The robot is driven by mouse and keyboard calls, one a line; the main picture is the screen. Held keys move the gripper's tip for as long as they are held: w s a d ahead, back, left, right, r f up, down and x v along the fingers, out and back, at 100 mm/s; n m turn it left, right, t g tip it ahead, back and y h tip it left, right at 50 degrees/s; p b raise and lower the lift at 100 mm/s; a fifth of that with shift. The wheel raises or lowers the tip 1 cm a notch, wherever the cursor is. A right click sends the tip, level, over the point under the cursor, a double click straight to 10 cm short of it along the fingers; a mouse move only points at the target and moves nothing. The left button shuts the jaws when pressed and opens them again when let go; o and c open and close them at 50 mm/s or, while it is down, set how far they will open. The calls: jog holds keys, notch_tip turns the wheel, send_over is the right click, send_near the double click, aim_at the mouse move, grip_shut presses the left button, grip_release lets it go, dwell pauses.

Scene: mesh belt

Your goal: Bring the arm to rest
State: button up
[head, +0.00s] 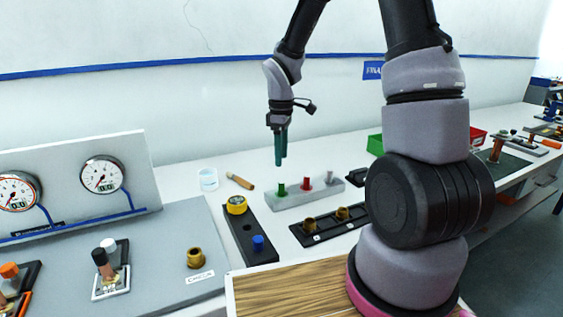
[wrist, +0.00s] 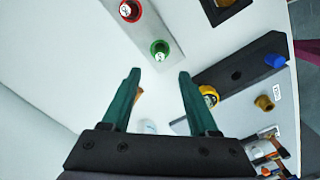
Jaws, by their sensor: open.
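My gripper (head: 281,150) has two green fingers and hangs pointing down above the white bench, over the area of a grey block with coloured pegs. In the wrist view my gripper (wrist: 157,83) is open, with a clear gap between the fingers and nothing held. The green peg (wrist: 160,48) shows just beyond the fingertips, apart from them. My arm comes from the right side of the head view, with its upper links out of frame.
The grey block (head: 290,199) carries green, red and grey pegs. A wooden board (head: 290,290) lies in front.

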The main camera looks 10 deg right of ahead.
jog(key=s+d+r+m+t, duration=0.2)
jog(key=s+r+m, duration=0.15)
jog(key=r, duration=0.35)
jog(key=s+d+r+m+t, duration=0.15)
jog(key=r+m, duration=0.25)
jog(key=r, duration=0.4)
jog(key=s+d+r+m+t+y, duration=0.2)
jog(key=s+r+m, duration=0.6)
jog(key=s, duration=0.5)
notch_tip(320, 180, up, 2)
jog(key=shift+d+m+t, duration=0.15)
jog(key=shift+m+t, duration=0.2)
jog(key=shift+t, duration=0.5)
